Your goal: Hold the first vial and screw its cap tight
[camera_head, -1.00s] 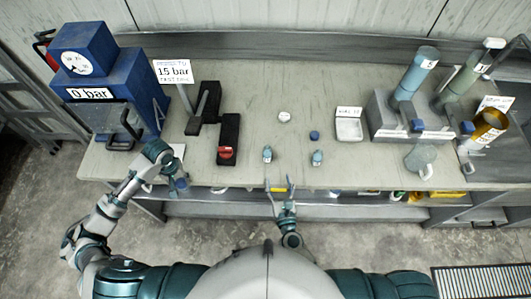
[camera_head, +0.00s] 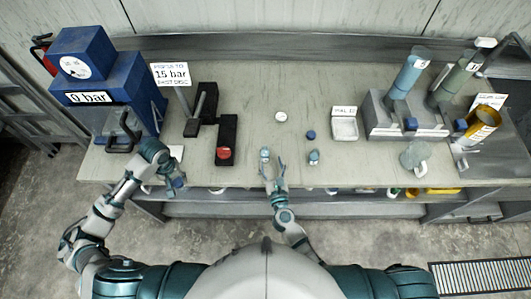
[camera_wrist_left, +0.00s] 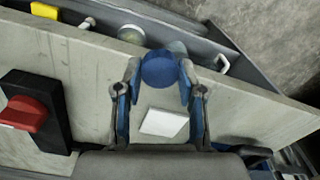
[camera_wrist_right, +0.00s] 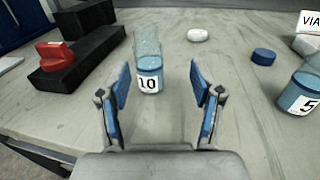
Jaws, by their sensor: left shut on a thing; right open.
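My left gripper (camera_head: 178,188) is shut on a round blue cap (camera_wrist_left: 160,68), left of the workbench's middle and at its front edge. I cannot tell whether a vial is under the cap. My right gripper (camera_head: 275,164) is open and empty, low over the bench beside the vial marked 10 (camera_head: 265,155). In the right wrist view this vial (camera_wrist_right: 148,68) stands upright and uncapped, ahead of the fingers and nearer the left one. The vial marked 5 (camera_wrist_right: 301,92) stands to the right. A loose blue cap (camera_wrist_right: 263,57) and a white cap (camera_wrist_right: 199,34) lie behind.
A black stand with a red knob (camera_head: 224,154) is left of the vials. The blue press (camera_head: 105,95) is at far left. The bench's back middle is clear.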

